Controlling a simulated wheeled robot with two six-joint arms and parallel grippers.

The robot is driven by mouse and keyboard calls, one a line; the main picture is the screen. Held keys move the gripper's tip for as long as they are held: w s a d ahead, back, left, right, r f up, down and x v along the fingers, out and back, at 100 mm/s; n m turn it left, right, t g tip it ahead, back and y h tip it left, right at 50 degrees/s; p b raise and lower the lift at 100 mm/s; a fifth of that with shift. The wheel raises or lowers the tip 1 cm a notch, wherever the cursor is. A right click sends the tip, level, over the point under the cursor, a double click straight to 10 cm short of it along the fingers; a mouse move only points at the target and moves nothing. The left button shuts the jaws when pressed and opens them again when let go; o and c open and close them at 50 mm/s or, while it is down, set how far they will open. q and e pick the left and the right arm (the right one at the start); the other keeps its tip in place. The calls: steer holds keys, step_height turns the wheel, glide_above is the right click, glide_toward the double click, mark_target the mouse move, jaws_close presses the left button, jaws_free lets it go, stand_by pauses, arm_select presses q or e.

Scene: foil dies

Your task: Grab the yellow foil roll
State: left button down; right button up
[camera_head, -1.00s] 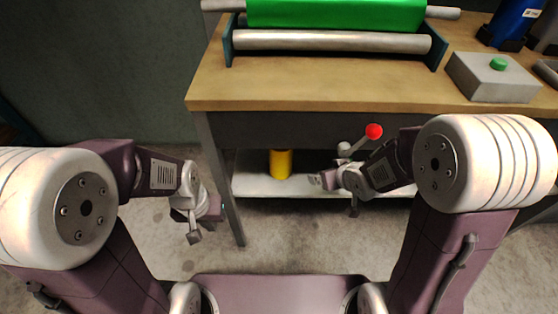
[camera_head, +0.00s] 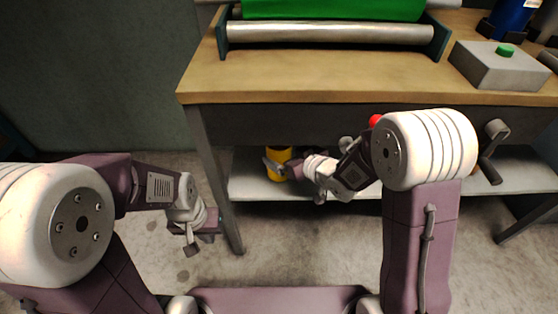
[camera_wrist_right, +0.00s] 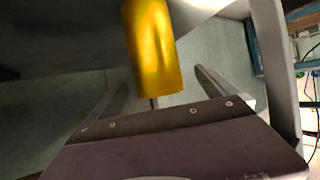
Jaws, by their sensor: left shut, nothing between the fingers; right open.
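The yellow foil roll (camera_head: 279,161) stands on the low shelf under the workbench in the head view, partly covered by my right gripper. My right gripper (camera_head: 278,170) is open, with its fingers at the roll. In the right wrist view the roll (camera_wrist_right: 152,50) is large, and its near end lies between the spread fingers (camera_wrist_right: 155,95). I cannot tell whether the fingers touch it. My left gripper (camera_head: 198,243) is shut and empty, left of the bench leg and away from the roll.
The shelf (camera_head: 245,185) carries the roll, and the wooden benchtop (camera_head: 300,80) is above it. A bench leg (camera_head: 213,180) stands between my grippers. A green roll (camera_head: 335,8), a grey box with a green button (camera_head: 500,65) and a red knob (camera_head: 375,120) are also in view.

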steer(key=b+x, duration=0.1)
steer(key=x, duration=0.2)
steer(key=b+x, duration=0.1)
steer(key=shift+w+d+f+b, duration=0.1)
steer(key=shift+w+f+b, duration=0.15)
steer(key=shift+f+b, duration=0.15)
steer(key=shift+w, duration=0.2)
steer(key=c, duration=1.9)
steer(key=shift+r, duration=0.1)
steer(key=shift+c, duration=0.6)
steer(key=shift+r, duration=0.15)
